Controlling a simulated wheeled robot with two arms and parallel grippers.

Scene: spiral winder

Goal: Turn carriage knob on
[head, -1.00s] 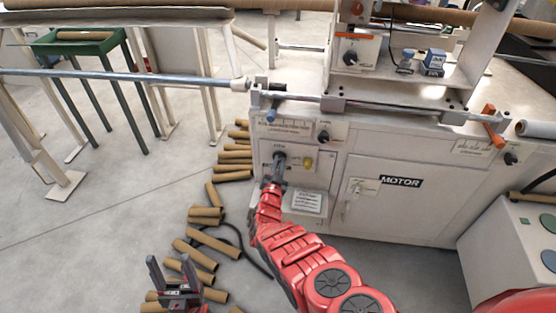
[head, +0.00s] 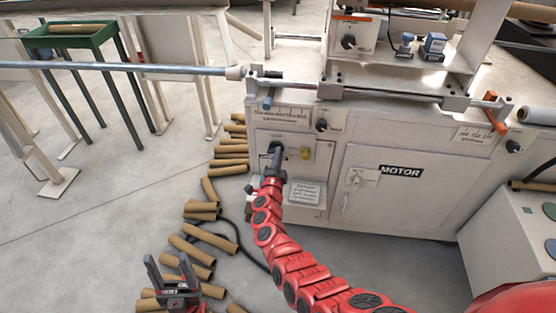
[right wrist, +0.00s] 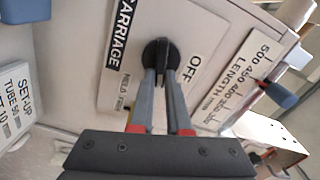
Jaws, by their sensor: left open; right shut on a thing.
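The carriage knob (right wrist: 161,54) is a round black knob on a pale panel in the right wrist view. Its black lever runs down between my fingers, beside the CARRIAGE label (right wrist: 122,32) and the word OFF (right wrist: 193,66). Where the knob points is hard to tell. My right gripper (right wrist: 163,82) is shut on the knob. In the head view the right gripper (head: 275,160) is at the cabinet's front panel and partly hides the knob (head: 277,148). My left gripper (head: 168,268) is open and empty, low at the left above the floor.
A yellow button (head: 306,154) sits right of the knob, and another black knob (head: 322,125) above it. The MOTOR cabinet door (head: 385,200) is further right. Several cardboard tubes (head: 212,238) lie on the floor left of the cabinet.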

